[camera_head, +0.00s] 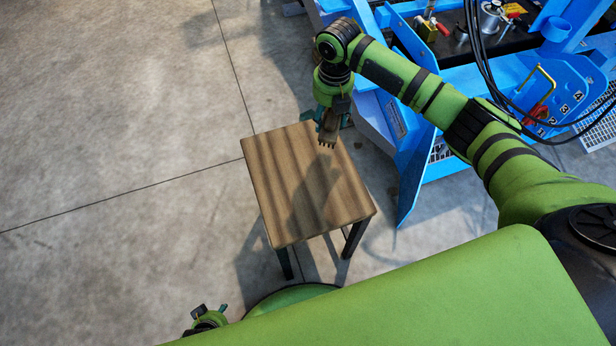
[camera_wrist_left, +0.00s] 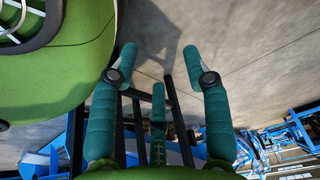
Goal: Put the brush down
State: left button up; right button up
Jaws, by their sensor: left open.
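The brown brush (camera_head: 328,128) hangs bristles down from my right gripper (camera_head: 331,115), over the far edge of the wooden stool (camera_head: 305,185). The right gripper's teal fingers sit around the brush's upper part and appear shut on it. I cannot tell whether the bristles touch the stool top. My left gripper (camera_head: 211,316) shows only in part at the bottom left, low beside my green body. In the left wrist view its teal fingers (camera_wrist_left: 158,72) are spread and empty, with the stool's dark legs (camera_wrist_left: 178,110) beyond them.
A blue rack (camera_head: 440,85) with tools and cables stands behind and right of the stool, with a blue panel (camera_head: 411,185) close to the stool's right side. The stool top is otherwise bare. The concrete floor (camera_head: 110,110) on the left is clear.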

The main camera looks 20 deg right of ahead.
jog(key=n, duration=0.1)
jog(key=w+f+n+b, duration=0.1)
jog(key=w+n, duration=0.1)
jog(key=shift+w+d+f+n, duration=0.1)
jog(key=shift+d+f+n, duration=0.2)
jog(key=shift+n, duration=0.1)
jog(key=n, duration=0.1)
jog(key=w+n+b, duration=0.1)
jog(key=shift+d+f+n, duration=0.15)
jog(key=shift+f+n, duration=0.1)
jog(key=shift+n, duration=0.05)
send_over(305, 174)
notch_tip(305, 174, down, 7)
jog(key=shift+w+r, duration=0.15)
pick_arm(q)
jog(key=shift+w+d+f, duration=0.1)
jog(key=shift+w+f, duration=0.2)
jog(key=shift+w, duration=0.4)
jog(key=shift+w+d+f, duration=0.1)
jog(key=shift+w+f, duration=0.2)
jog(key=shift+w, duration=0.35)
pick_arm(e)
jog(key=shift+f, duration=2.05)
jog(key=shift+f+b, duration=0.2)
jog(key=shift+b, duration=0.15)
jog(key=o, duration=1.3)
jog(key=shift+o, duration=0.2)
